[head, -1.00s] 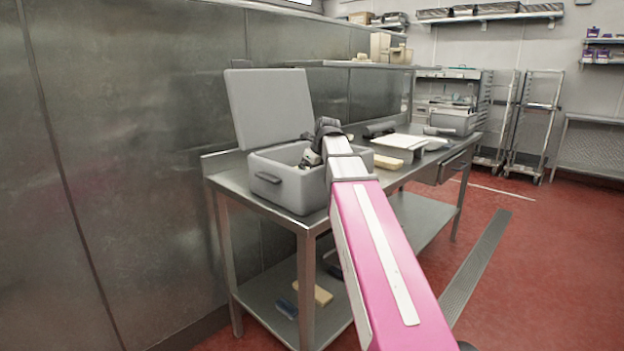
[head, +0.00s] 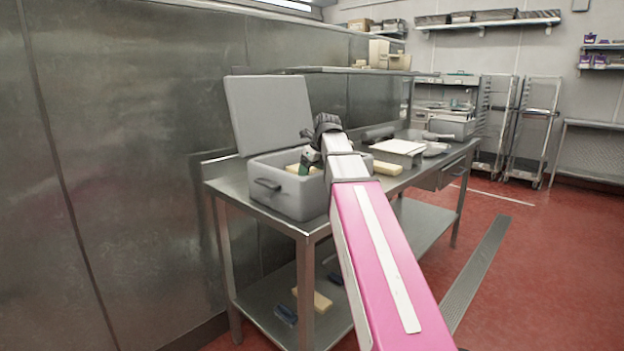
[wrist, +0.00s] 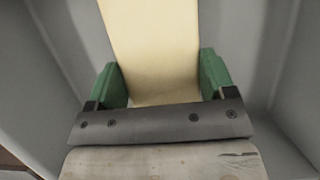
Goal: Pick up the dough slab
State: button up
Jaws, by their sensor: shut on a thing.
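The dough slab (wrist: 155,50) is a pale yellow block. In the wrist view it lies between the two green fingers of my gripper (wrist: 162,82), which are shut on its sides. Grey walls of the bin surround it there. In the head view a bit of the slab (head: 296,169) shows at the opening of the grey bin (head: 290,198), beside my gripper (head: 304,165). My arm hides part of the bin's right side. The bin's grey lid (head: 268,112) stands open at the back.
The bin stands on a steel table (head: 335,215). To the right are a pale block (head: 387,167), a white-topped scale (head: 400,148) and a bowl (head: 435,149). A steel shelf (head: 345,71) hangs above. More items lie on the lower shelf.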

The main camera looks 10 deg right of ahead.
aim_at(312, 171)
notch_tip(312, 171, up, 15)
dwell(0.3)
